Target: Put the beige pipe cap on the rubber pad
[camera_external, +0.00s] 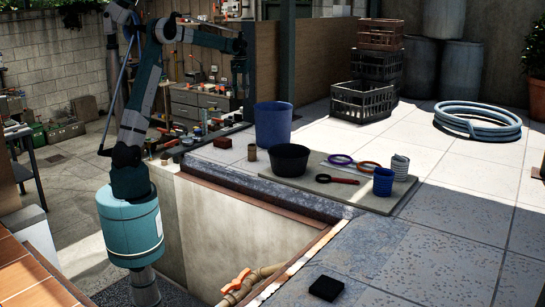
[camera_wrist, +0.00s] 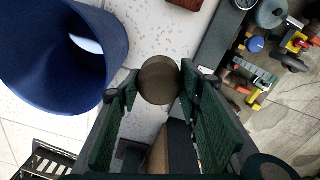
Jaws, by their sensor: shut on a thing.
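My gripper (camera_external: 243,92) hangs high at the back, in front of a brown wooden panel. In the wrist view its dark green fingers are shut on a round brown-beige thing, which I take for the beige pipe cap (camera_wrist: 158,80). Its round face shows between the fingertips, well above the paving. In the external view the cap is too small and dark to tell. The rubber pad (camera_external: 326,288) is a black square lying flat on the paving at the front, far from my gripper. Its top is bare.
A blue bucket (camera_external: 273,125), a brown cylinder (camera_external: 252,152), a brick (camera_external: 222,142) and a black bucket (camera_external: 289,160) stand on the ledge. A grey board (camera_external: 345,196) carries a blue cup (camera_external: 383,181) and several small items. The pit edge lies left of the pad; paving right of it is clear.

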